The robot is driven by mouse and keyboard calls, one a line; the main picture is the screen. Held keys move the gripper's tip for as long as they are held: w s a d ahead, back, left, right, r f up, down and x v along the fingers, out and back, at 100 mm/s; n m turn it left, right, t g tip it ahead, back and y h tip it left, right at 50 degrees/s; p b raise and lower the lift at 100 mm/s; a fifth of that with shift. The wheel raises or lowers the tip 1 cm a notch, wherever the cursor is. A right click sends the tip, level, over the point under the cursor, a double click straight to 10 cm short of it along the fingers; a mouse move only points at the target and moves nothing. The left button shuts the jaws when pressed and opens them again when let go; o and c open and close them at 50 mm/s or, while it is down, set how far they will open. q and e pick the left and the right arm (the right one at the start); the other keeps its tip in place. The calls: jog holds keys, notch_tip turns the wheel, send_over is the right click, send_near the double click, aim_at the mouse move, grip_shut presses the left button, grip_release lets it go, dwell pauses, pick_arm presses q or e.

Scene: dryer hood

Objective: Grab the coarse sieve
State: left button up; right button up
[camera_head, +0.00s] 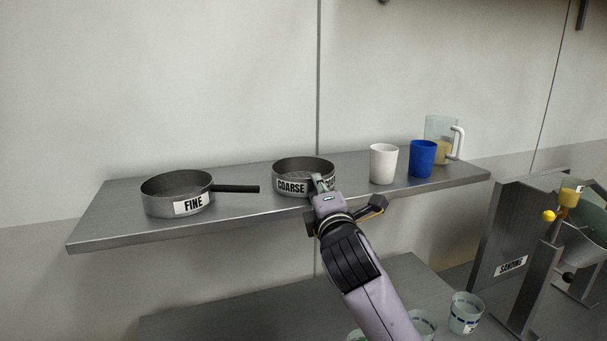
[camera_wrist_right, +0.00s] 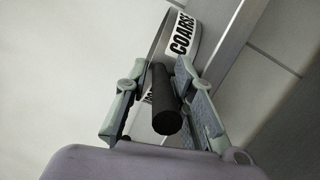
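The coarse sieve (camera_head: 303,168) is a round grey metal pan with a "COARSE" label. It stands upright on the metal shelf (camera_head: 240,212). My right gripper (camera_head: 322,184) is at its front right side and hides its handle in the head view. In the right wrist view, the black handle (camera_wrist_right: 165,105) points toward the camera between the two fingers of my right gripper (camera_wrist_right: 160,75). The fingers are apart, with a visible gap beside the handle. The sieve's labelled wall (camera_wrist_right: 181,35) shows beyond the fingertips. My left gripper is not in view.
The fine sieve (camera_head: 177,193) stands on the shelf's left, its handle (camera_head: 236,188) pointing right. A white cup (camera_head: 383,164), a blue cup (camera_head: 422,159) and a clear jug (camera_head: 440,137) stand to the right. Below right is a "SANDING" panel (camera_head: 512,250).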

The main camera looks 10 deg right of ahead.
grip_shut()
dwell(0.4)
jog(key=shift+r, duration=0.1)
